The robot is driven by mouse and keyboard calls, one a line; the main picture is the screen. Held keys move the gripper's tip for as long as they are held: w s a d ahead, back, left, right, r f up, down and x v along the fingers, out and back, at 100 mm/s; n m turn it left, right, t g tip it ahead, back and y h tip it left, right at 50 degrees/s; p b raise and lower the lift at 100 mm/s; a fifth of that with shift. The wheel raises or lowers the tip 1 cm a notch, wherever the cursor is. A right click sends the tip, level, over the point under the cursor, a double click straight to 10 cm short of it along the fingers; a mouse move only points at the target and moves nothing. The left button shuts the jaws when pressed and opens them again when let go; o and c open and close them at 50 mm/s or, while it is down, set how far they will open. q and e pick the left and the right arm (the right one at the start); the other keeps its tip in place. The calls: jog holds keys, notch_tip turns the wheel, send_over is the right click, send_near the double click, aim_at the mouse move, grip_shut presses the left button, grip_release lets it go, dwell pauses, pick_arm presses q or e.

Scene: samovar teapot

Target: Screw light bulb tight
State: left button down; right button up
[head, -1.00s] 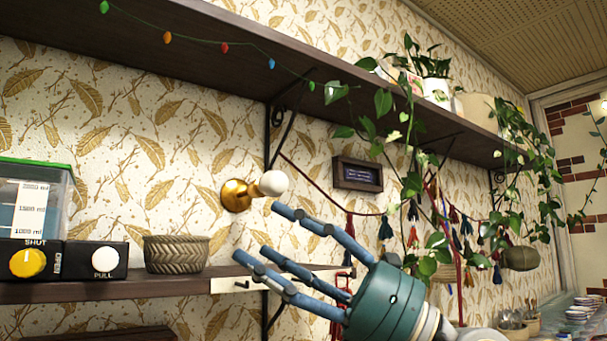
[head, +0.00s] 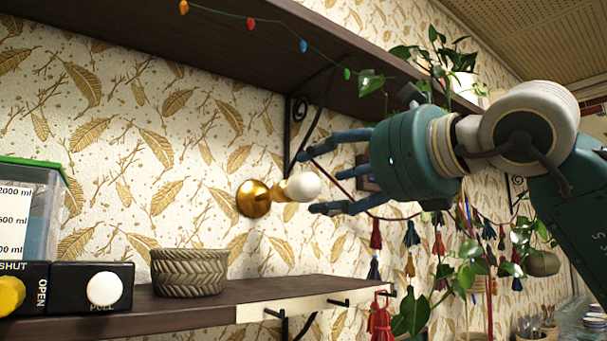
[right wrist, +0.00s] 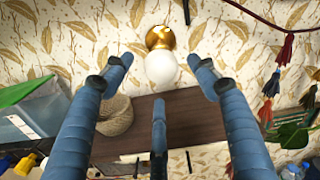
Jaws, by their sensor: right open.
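A white round light bulb (head: 302,187) sits in a brass wall socket (head: 254,198) on the patterned wall, above the lower shelf. My right gripper (head: 322,180) is open in the head view, its blue fingers pointing left at the bulb, one above and one below it. In the right wrist view the bulb (right wrist: 161,70) and socket (right wrist: 161,38) lie ahead, between the spread fingers of the gripper (right wrist: 160,85). I cannot tell whether any finger touches the bulb. My left gripper is not in view.
The lower shelf (head: 215,300) holds a woven bowl (head: 190,272), a black box with a white knob (head: 103,288) and a clear container (head: 28,220). An upper shelf (head: 230,40) with a black bracket (head: 300,110) is close above. Hanging plants and tassels are at right.

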aim_at(311, 182)
jog(key=p+x, duration=0.2)
jog(key=x, duration=0.3)
jog(key=shift+w+a+r, duration=0.1)
jog(key=shift+w+a, duration=0.15)
jog(key=shift+w, duration=0.05)
jog(key=shift+w+a+p, duration=0.2)
jog(key=shift+w+p, duration=0.05)
jog(key=shift+p, duration=0.1)
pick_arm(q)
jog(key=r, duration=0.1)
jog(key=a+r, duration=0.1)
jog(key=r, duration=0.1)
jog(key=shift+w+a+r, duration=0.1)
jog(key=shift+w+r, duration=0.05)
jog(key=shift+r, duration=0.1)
pick_arm(e)
jog(key=shift+c, duration=0.6)
jog(key=shift+d, duration=0.1)
jog(key=c, duration=1.1)
